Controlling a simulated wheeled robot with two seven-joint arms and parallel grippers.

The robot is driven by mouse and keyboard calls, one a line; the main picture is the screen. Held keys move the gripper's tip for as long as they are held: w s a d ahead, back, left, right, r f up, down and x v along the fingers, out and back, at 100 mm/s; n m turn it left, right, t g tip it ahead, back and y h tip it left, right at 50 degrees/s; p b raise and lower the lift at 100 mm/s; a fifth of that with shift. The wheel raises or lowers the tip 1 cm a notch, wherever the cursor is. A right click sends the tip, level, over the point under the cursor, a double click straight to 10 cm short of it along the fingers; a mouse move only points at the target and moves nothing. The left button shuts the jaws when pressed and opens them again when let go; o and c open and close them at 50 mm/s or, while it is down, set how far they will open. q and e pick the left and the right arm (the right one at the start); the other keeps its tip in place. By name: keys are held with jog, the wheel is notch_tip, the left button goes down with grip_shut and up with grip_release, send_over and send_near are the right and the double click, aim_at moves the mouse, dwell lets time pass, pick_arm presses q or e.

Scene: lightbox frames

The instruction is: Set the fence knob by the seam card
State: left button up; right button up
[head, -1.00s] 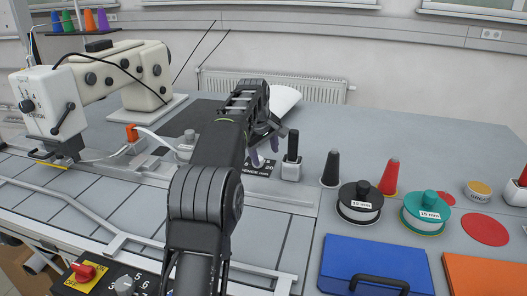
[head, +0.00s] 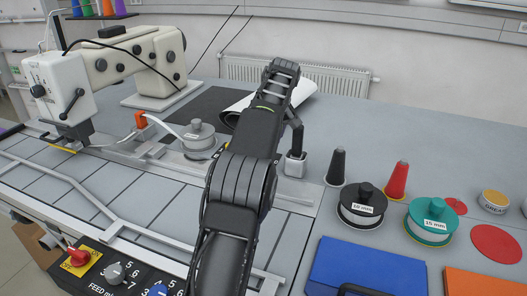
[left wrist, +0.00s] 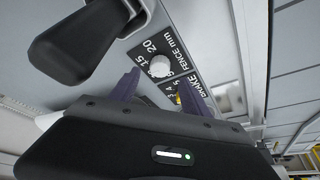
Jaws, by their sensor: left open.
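The fence knob (left wrist: 159,66), a pale round dial, shows in the left wrist view on a black plate (left wrist: 177,50) marked "FENCE mm" with numbers including 15 and 20. My left gripper (left wrist: 158,76) is open, its two purple fingers on either side of the knob's near side. I cannot tell whether they touch it. The knob's pointer direction is unclear. In the head view my left arm hides the knob, its plate and the fingers. I cannot make out a seam card. My right gripper is not in view.
A black handle (left wrist: 75,42) stands close to the gripper; its pale holder (head: 296,165) shows beside my arm. Black (head: 362,207) and green (head: 431,222) labelled reels, dark and red cones and a blue case (head: 365,268) are at right. The sewing machine (head: 70,88) is at left.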

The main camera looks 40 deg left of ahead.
pick_arm(q)
jog(key=x, duration=0.6)
jog(key=shift+f, duration=0.1)
jog(key=shift+c, duration=0.2)
grip_shut()
